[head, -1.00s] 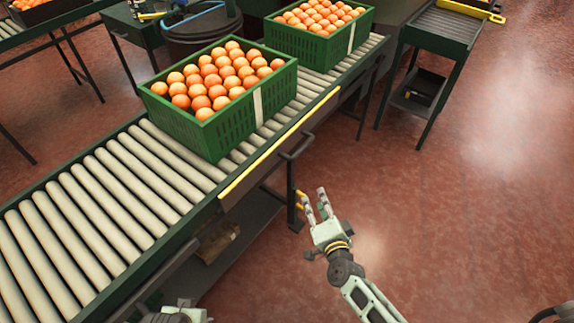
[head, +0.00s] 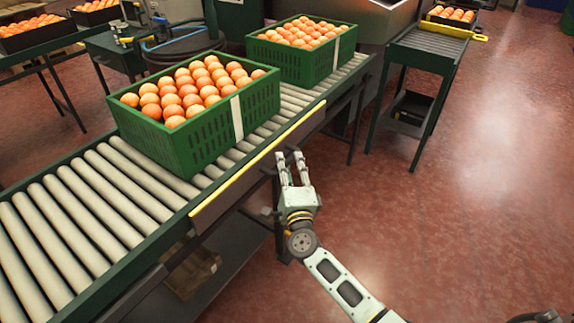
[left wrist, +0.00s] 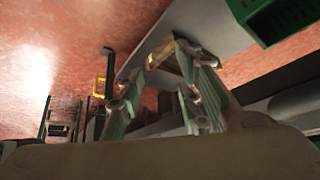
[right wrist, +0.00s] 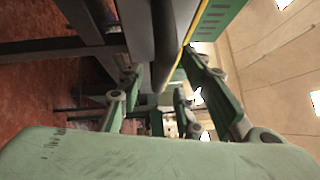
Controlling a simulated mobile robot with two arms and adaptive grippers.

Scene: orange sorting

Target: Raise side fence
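The side fence (head: 246,172) is a dark panel with a yellow upper edge along the right side of the roller conveyor (head: 101,188). It hangs low, its yellow edge near the roller rail. A dark handle on it is partly hidden by my right gripper (head: 291,157). That gripper's fingers point up at the fence's outer face and stand apart. In the right wrist view, its open fingers (right wrist: 155,95) straddle the view of the fence's dark face and yellow edge; contact is unclear. My left gripper (left wrist: 160,85) is open and empty in the left wrist view, and outside the head view.
Two green crates of oranges, a near one (head: 205,138) and a far one (head: 316,61), stand on the rollers. A cardboard box (head: 190,272) lies on the shelf below. A small roller stand (head: 426,51) is at the back right. The floor (head: 470,220) at right is clear.

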